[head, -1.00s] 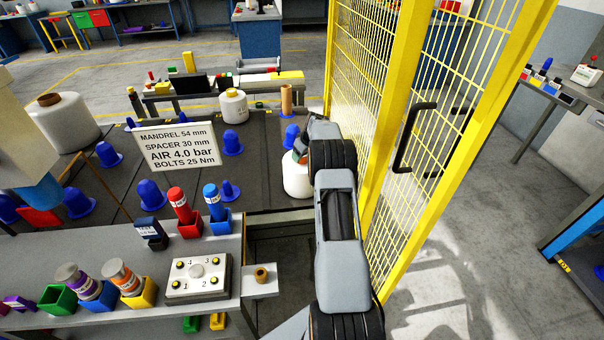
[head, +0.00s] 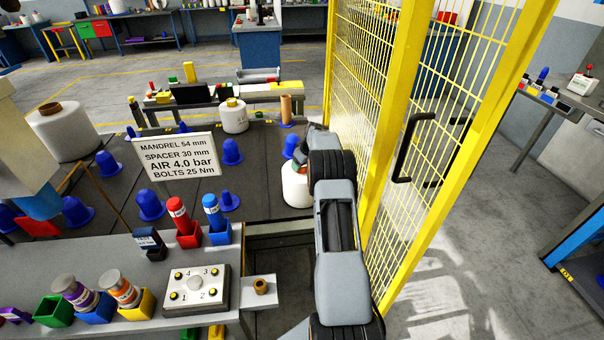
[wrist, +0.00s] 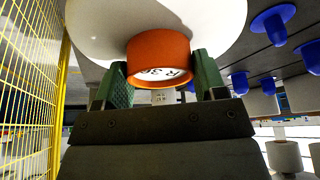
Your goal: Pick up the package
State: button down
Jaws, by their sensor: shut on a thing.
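The package is a white yarn bobbin (head: 297,188) at the right end of the dark table, beside the yellow mesh gate. In the wrist view the white yarn body (wrist: 95,22) fills the top, with an orange core end (wrist: 158,60) marked with dark print sticking out towards me. My gripper (wrist: 160,78) has its green fingers on both sides of this core and is shut on it. In the head view my gripper (head: 303,150) is at the bobbin's top, partly hidden by my arm. I cannot tell whether the bobbin touches the table.
The yellow mesh gate (head: 365,130) stands close to the right of my arm. Blue pegs (head: 232,151) and a white sign (head: 180,158) are to the left. A grey bench (head: 60,275) with a button box (head: 196,288) is in front.

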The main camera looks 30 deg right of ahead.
notch_tip(320, 180, up, 10)
jog(key=shift+r, duration=0.2)
dwell(0.3)
